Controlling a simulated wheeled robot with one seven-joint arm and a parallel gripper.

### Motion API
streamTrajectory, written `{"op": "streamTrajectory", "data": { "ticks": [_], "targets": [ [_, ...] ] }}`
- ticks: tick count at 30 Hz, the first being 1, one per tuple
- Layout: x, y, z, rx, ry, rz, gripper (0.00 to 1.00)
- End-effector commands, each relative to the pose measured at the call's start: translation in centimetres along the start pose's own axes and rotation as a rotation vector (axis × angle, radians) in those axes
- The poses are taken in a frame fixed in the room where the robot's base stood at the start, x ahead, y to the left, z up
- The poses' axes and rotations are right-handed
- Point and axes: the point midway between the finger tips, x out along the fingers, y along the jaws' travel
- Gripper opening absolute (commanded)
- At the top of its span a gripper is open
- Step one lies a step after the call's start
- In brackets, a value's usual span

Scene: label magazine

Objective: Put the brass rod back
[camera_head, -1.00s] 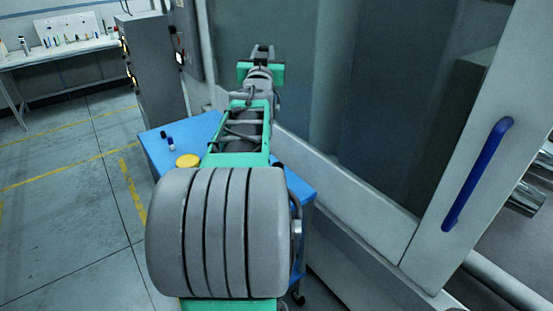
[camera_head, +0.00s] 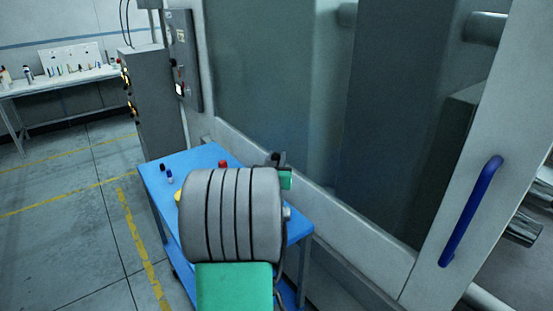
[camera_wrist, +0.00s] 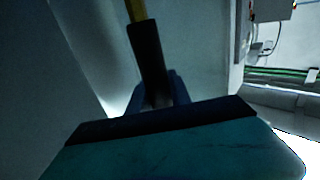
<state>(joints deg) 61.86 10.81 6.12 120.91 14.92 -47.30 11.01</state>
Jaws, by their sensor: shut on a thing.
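My gripper (camera_head: 277,159) shows only as a small dark tip in the head view, mostly hidden behind my own grey arm link, above the right side of the blue cart (camera_head: 150,176). In the wrist view my gripper (camera_wrist: 149,48) is a dark finger pointing up the picture. The brass rod (camera_wrist: 136,9) shows as a short yellow length at the finger's tip, cut off by the top edge. The gripper is shut on it. I cannot make out the rod in the head view, nor its far end.
On the cart stand two small bottles (camera_head: 169,177), a red-topped thing (camera_head: 223,163) and a partly hidden yellow thing (camera_head: 178,196). A machine with a blue door handle (camera_head: 470,211) stands to the right. Floor at the left is open. A bench (camera_head: 66,82) stands far left.

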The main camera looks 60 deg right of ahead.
Motion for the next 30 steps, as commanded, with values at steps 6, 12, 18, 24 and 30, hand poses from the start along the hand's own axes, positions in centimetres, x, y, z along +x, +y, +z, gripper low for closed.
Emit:
{"op": "streamTrajectory", "data": {
  "ticks": [6,12,18,24,30],
  "targets": [
    [0.0,0.0,0.3,0.000,0.003,0.000,0.00],
    [0.0,0.0,0.5,0.000,0.000,0.000,0.40],
    [0.0,0.0,0.4,0.000,0.001,0.000,0.47],
    [-0.5,0.0,0.4,0.000,0.001,-0.001,0.47],
    [-4.2,-0.1,0.5,0.001,0.004,-0.003,0.47]
  ]
}}
